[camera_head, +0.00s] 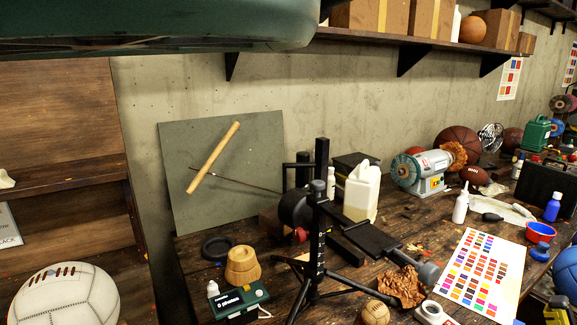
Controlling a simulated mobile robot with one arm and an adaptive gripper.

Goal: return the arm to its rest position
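My gripper does not show in the head view, and I can make out no fingers anywhere. A large dark green rounded body (160,30) fills the top left, very close to the camera; I cannot tell whether it is part of my arm. The wooden workbench (205,272) runs from the middle to the right, crowded with items. No held object is visible.
A black stand (318,215) with spread legs rises from the bench. A grey board (170,165) leans on the wall. A white ball (65,300) sits lower left. A bench grinder (428,172) and wall shelf (400,42) are right.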

